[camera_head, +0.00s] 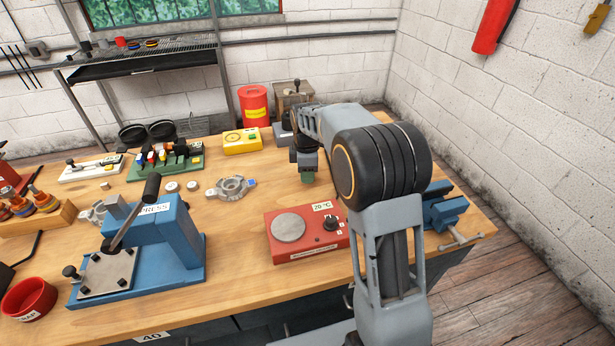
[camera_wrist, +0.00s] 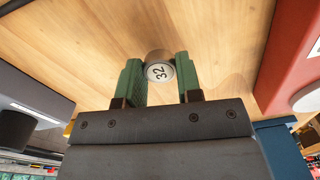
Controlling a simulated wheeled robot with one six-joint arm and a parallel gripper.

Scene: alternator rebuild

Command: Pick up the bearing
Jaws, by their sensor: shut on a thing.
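The bearing (camera_wrist: 158,71) is a small round metal piece with a pale face marked "32". In the wrist view it sits between the green pads of my gripper (camera_wrist: 160,66), near the fingertips, and both pads touch its sides. My gripper (camera_head: 307,174) is shut on it, over the wooden bench right of the middle. In the head view the bearing cannot be made out at the fingertips. Whether it still touches the bench top is not clear.
A red hot plate (camera_head: 290,229) reading 20 °C stands in front of my gripper. A blue press (camera_head: 180,235), a grey alternator housing (camera_head: 231,187) and small discs (camera_head: 172,187) are to the left. A yellow box (camera_head: 242,141) stands behind, a blue vise (camera_head: 446,212) at right.

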